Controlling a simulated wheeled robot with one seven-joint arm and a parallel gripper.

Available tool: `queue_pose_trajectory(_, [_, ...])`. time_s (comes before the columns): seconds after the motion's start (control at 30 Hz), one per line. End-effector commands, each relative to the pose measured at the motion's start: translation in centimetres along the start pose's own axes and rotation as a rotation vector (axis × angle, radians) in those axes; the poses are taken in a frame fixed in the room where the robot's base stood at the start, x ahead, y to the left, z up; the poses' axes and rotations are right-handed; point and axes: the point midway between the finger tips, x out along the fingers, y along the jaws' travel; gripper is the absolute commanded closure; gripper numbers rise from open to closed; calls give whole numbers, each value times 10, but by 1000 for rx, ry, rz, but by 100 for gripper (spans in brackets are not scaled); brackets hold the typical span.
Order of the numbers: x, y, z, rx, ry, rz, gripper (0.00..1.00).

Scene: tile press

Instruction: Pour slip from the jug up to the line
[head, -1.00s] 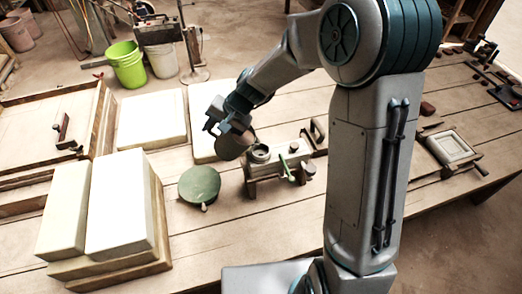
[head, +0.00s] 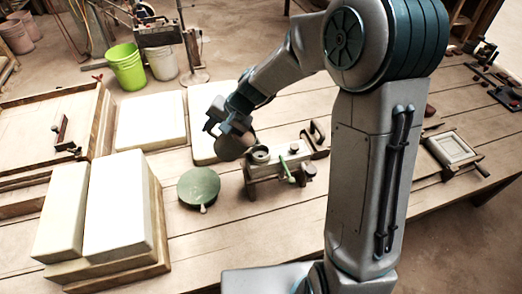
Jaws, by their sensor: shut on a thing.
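My gripper (head: 222,124) is shut on a brown rounded vessel (head: 231,147), which looks like the jug. The jug is held tilted above the table, just left of a small round cup-like opening (head: 260,155) on a wooden block stand (head: 268,172). I cannot tell whether slip is flowing, and neither the line nor the level inside the opening can be made out. A green-handled tool (head: 286,168) lies on the stand's right part.
A green round disc (head: 198,186) with a small handle lies left of the stand. White slabs (head: 120,207) are stacked at the left, with another slab (head: 152,120) behind. A square framed mould (head: 450,147) lies at the right. Bare planks are free in front of the stand.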

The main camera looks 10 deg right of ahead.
Motion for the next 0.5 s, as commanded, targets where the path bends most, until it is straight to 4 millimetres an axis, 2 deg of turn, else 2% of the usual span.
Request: queue_pose_trajectory(0.5, [-4,-2,-1,-1,4,-33,100])
